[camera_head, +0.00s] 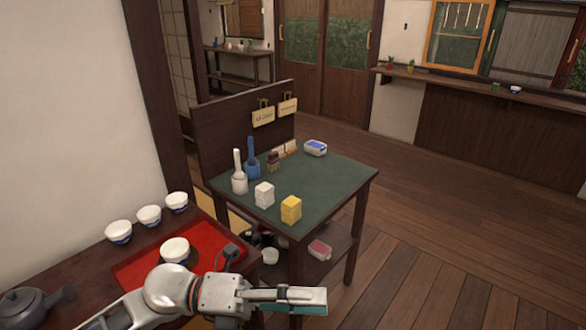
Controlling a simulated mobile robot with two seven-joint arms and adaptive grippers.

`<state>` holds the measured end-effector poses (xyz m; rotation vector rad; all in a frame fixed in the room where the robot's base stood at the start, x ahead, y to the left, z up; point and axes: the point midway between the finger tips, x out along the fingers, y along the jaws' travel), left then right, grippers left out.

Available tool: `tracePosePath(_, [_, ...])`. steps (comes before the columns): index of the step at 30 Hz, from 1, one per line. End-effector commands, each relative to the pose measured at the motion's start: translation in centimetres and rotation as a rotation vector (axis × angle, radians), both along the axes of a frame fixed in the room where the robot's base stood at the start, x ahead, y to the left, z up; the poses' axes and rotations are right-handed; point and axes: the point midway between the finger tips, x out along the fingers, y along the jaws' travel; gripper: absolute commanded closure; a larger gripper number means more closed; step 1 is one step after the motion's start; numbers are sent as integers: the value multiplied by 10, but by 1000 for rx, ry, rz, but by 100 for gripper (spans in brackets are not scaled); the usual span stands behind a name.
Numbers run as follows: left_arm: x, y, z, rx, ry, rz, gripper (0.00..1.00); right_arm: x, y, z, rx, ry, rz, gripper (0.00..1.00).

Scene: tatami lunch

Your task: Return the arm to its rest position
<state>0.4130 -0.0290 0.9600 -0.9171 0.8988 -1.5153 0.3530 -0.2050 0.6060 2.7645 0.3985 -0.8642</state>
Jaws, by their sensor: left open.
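My left arm comes in from the lower left, and its gripper (318,300) reaches to the right at the bottom of the camera_head view. The gripper is open, with its fingers seen nearly edge-on. It is in front of the green-topped table (335,185), on the near side, and appears clear of the objects there. A teal flat surface shows at the fingers; I cannot tell whether it is part of the gripper. My right gripper is not in view.
A red tray (135,272) with a white bowl (175,250) lies on the dark table at left, near my arm. Several bowls (149,216) stand behind it. White (264,195) and yellow (291,209) stacks stand on the green-topped table. The floor at right is clear.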

Motion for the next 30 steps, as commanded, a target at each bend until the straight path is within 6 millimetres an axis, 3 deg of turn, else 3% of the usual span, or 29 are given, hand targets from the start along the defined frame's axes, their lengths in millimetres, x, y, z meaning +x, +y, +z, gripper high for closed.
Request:
tracePosePath(4, [29,5,13,-209,290,199,34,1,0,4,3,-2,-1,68])
tracePosePath(8, [60,30,-2,-361,563,389,34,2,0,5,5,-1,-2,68])
tracePosePath(11, [81,58,-31,-460,784,542,34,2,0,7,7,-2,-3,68])
tracePosePath(15, [90,106,-98,-574,1107,767,34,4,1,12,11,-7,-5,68])
tracePosePath(20, [65,160,-192,-664,1462,1017,34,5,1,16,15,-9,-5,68])
tracePosePath(24, [19,196,-263,-711,1719,1200,34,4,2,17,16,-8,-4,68])
tracePosePath(27, [-14,213,-300,-729,1856,1299,34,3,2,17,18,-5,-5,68])
tracePosePath(30, [-41,224,-324,-737,1949,1368,34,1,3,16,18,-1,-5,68])
